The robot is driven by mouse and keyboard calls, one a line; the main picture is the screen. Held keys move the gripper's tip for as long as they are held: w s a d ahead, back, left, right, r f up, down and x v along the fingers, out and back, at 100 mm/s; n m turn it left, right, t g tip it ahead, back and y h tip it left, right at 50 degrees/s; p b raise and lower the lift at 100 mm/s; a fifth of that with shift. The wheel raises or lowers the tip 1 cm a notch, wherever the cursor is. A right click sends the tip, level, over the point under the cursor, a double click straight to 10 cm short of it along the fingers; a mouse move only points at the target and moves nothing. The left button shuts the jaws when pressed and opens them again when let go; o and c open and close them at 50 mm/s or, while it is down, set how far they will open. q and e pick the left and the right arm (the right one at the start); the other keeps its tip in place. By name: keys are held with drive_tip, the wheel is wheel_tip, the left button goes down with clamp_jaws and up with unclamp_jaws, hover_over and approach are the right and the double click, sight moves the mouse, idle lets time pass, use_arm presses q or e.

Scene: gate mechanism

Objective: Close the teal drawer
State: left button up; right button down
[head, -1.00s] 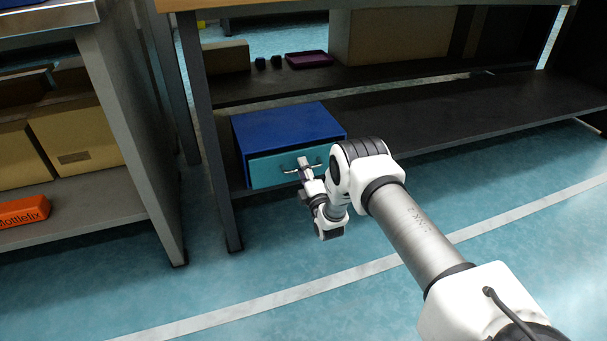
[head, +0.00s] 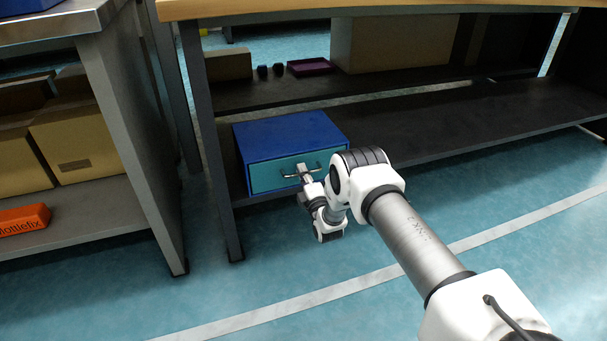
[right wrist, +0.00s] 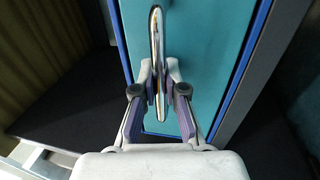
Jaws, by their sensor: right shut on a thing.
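The teal drawer (head: 270,177) sits in a blue cabinet (head: 290,135) on the lower shelf. Its teal front (right wrist: 203,45) appears flush, or nearly so, within the blue frame in the right wrist view. A metal bar handle (head: 322,168) is on the front. My right gripper (head: 304,172) is shut on this handle. In the right wrist view, the two fingers (right wrist: 158,85) close on either side of the handle (right wrist: 157,45). My left gripper is out of view.
A dark shelf (head: 450,125) extends right of the cabinet. A table leg (head: 216,170) stands close on its left. A grey rack (head: 130,130) holds boxes and an orange item (head: 25,218) further left. The floor (head: 250,270) in front is clear.

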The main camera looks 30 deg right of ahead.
drive_tip(key=c, duration=1.2)
unclamp_jaws()
drive_tip(key=shift+w, duration=0.15)
drive_tip(key=v, duration=1.2)
